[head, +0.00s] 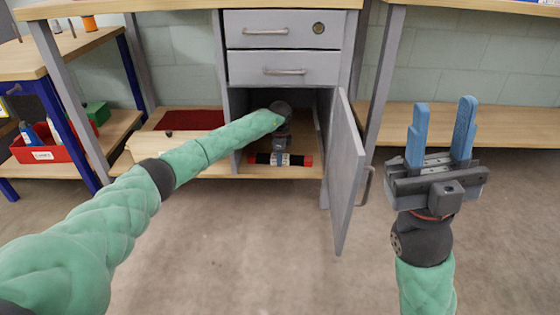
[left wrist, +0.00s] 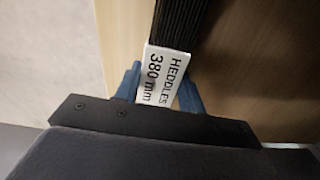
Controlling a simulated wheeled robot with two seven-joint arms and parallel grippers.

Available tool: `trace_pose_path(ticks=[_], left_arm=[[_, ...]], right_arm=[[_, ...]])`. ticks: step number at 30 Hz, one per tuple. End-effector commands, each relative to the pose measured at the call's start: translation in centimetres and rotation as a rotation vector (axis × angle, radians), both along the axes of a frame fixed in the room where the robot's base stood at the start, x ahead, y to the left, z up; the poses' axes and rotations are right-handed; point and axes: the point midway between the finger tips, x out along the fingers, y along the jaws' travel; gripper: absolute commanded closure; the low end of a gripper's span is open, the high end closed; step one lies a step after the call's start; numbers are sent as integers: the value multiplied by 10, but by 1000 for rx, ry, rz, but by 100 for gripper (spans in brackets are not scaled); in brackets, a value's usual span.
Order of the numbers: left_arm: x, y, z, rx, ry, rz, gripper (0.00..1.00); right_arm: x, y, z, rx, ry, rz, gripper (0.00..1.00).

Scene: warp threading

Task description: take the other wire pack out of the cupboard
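The wire pack (head: 295,160) is a dark bar with red ends and a white label, lying across the front of the cupboard's lower shelf (head: 262,171). My left arm reaches into the open cupboard, and its gripper (head: 281,156) points down over the pack's middle. In the left wrist view, the blue fingers of my left gripper (left wrist: 160,88) sit close on both sides of the pack (left wrist: 176,22), at its white "HEDDLES 380 mm" label, and appear shut on it. My right gripper (head: 440,135) is open and empty, right of the cupboard door, fingers upward.
The cupboard door (head: 345,165) stands open toward me, between the cupboard and my right gripper. Drawers (head: 283,68) are above the opening. A bench shelf (head: 480,125) is at right. A red bin (head: 45,147) is on the left cart. The floor in front is clear.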

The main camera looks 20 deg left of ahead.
Motion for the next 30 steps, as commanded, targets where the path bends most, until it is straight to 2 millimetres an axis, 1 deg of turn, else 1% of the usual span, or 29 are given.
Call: trace_pose_path(ticks=[1, 3, 4, 12, 17, 19, 20, 22, 30], left_arm=[[0, 0, 0, 0, 0, 0, 80], [0, 0, 0, 0, 0, 0, 93], [0, 0, 1, -1, -1, 0, 96], [0, 0, 1, -1, -1, 0, 96], [0, 0, 5, 0, -1, 0, 96], [0, 0, 7, 0, -1, 0, 96], [0, 0, 8, -1, -1, 0, 96], [0, 0, 11, 0, -1, 0, 96], [0, 0, 24, 0, -1, 0, 96]], right_arm=[[0, 0, -1, -2, 2, 0, 64], [0, 0, -2, -3, 4, -1, 64], [1, 0, -2, -5, 5, -1, 64], [1, 0, -3, -7, 8, -1, 64], [2, 0, -1, -9, 15, 4, 64], [3, 0, -4, -16, 28, 9, 64], [4, -1, -6, -22, 37, 10, 64], [10, -2, -30, -63, 97, 7, 64], [17, -7, -75, -145, 241, 25, 64]])
